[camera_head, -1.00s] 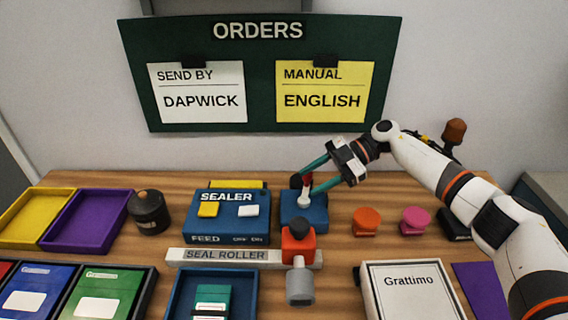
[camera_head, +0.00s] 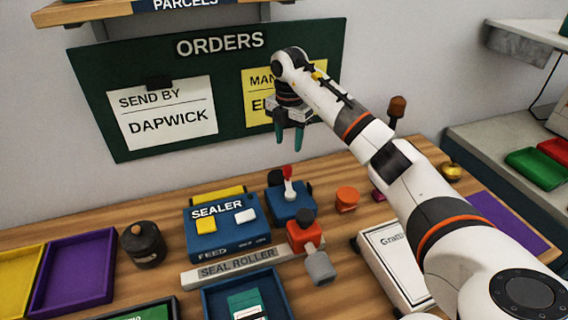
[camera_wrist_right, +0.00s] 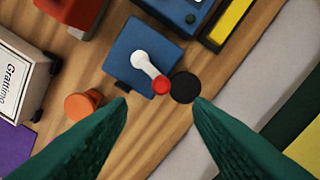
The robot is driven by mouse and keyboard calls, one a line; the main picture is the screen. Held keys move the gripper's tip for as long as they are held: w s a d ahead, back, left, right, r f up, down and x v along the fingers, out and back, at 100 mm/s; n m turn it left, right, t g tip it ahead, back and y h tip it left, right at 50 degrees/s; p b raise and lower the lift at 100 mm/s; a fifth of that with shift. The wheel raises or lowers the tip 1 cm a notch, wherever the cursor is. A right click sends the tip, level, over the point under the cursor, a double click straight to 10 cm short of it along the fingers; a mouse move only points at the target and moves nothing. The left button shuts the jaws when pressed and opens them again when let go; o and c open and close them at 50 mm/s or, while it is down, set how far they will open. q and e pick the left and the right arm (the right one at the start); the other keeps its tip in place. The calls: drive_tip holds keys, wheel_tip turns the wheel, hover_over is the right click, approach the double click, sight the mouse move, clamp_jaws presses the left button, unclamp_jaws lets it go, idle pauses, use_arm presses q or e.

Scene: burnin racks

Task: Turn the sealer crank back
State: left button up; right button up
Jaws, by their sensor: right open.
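The sealer crank (camera_head: 289,188) has a white hub and arm with a red knob, on a small blue base (camera_head: 291,212) beside the blue sealer box (camera_head: 227,238). In the right wrist view the crank arm (camera_wrist_right: 145,63) slants from its white hub to the red knob (camera_wrist_right: 160,86), near a black round piece (camera_wrist_right: 185,88). My right gripper (camera_head: 289,138) is open and empty, pointing down above the crank and clear of it. In the wrist view its green fingers (camera_wrist_right: 160,105) are spread, with the knob beyond the gap. My left gripper is not in view.
A red-and-grey roller handle (camera_head: 308,245) stands in front of the crank. An orange stamp (camera_head: 347,199) is to its right. A dark pot (camera_head: 143,244) and purple tray (camera_head: 75,272) are at left. The orders board (camera_head: 225,85) is behind my gripper.

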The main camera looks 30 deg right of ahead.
sight(287, 166)
wheel_tip(287, 166, down, 9)
drive_tip(key=shift+a+f+p, duration=0.1)
drive_tip(key=shift+a+p, duration=0.05)
drive_tip(key=shift+p, duration=0.4)
drive_tip(key=c, duration=1)
